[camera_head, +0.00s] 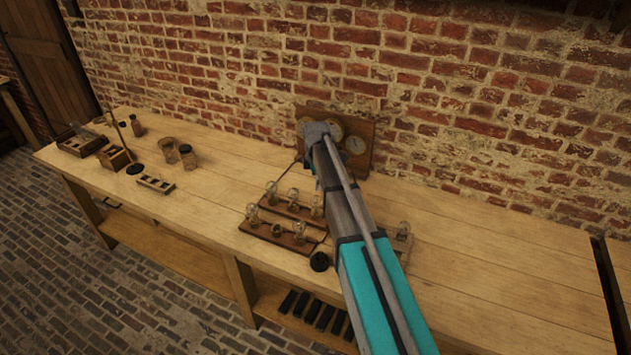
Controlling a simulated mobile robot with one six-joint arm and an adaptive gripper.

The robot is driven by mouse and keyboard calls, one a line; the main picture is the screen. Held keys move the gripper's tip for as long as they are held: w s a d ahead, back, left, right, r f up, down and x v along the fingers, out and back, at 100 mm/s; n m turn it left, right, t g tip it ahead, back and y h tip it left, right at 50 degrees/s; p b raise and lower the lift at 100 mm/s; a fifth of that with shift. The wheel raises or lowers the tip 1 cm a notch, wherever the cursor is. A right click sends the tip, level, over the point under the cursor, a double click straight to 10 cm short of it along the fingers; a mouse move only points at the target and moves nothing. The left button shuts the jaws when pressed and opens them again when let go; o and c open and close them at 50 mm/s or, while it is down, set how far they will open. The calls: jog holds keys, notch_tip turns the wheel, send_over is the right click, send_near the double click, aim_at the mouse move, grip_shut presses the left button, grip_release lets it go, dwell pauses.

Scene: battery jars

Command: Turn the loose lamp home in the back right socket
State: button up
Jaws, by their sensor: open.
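A dark wooden lamp board (285,237) with a stepped back row stands near the middle of the bench. Several small clear glass lamps stand on it. In the back row are a left lamp (271,191), a middle lamp (293,197) and a right lamp (316,208), close beside my arm. In the front row are a left lamp (252,214) and a right lamp (299,231). I cannot tell which lamp is loose or how each sits in its socket. My arm crosses in front of the board's right side, and my gripper is hidden behind it.
A wooden panel with round dials (356,146) stands against the brick wall. Another glass lamp (403,231) is right of my arm. A small black round object (320,262) lies in front of the board. Jars (188,156) and wooden racks are left. The bench's right side is clear.

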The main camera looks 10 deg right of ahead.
aim_at(316, 196)
jog(key=shift+f+b, duration=3.2)
jog(key=shift+f, duration=0.3)
grip_shut()
jog(key=shift+s+m, duration=0.1)
jog(key=shift+m, duration=3.1)
jog(key=m, duration=0.2)
jog(key=shift+m, duration=2.2)
